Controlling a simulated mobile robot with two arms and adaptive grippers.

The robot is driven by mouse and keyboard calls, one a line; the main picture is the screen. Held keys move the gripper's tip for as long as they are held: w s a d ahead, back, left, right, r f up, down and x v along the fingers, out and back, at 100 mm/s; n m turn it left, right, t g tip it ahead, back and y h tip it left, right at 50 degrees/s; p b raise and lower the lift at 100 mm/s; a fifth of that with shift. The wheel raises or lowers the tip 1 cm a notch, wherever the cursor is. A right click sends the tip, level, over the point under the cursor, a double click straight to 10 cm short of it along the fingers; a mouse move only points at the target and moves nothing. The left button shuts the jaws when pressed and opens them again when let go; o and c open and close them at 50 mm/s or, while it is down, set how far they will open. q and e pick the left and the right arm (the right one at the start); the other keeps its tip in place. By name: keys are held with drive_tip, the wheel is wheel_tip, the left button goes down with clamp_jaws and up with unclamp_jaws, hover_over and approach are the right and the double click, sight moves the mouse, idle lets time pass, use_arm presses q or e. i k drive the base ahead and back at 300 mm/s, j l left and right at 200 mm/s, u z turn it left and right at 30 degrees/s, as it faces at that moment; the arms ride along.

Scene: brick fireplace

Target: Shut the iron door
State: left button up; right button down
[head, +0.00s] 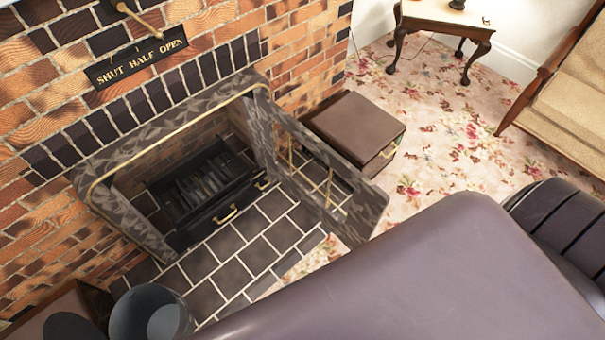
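The iron door (367,207) stands open in the head view. It is a mottled dark grey panel with brass bars on it. It is joined at the right side of the fireplace surround (127,212) and swings out over the tiled hearth. The firebox opening is uncovered, with a dark grate (205,185) inside and a brass handle (225,216) at its front. A sign (135,63) above reads "SHUT HALF OPEN", with a brass pointer (138,20) over it. Neither of my grippers is in view.
A brown box (357,127) stands just behind the door. A large smooth purple-grey form (430,275), perhaps an armchair, fills the lower right. A dark bucket (150,312) is at lower left. Floral carpet (450,130) lies open to the right, near a small table (445,15).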

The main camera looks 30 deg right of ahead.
sight(369, 203)
drive_tip(key=l+u, duration=0.45)
drive_tip(key=l, duration=0.15)
drive_tip(key=k+l+u, duration=0.15)
drive_tip(key=l+u, duration=0.25)
drive_tip(key=l, duration=0.2)
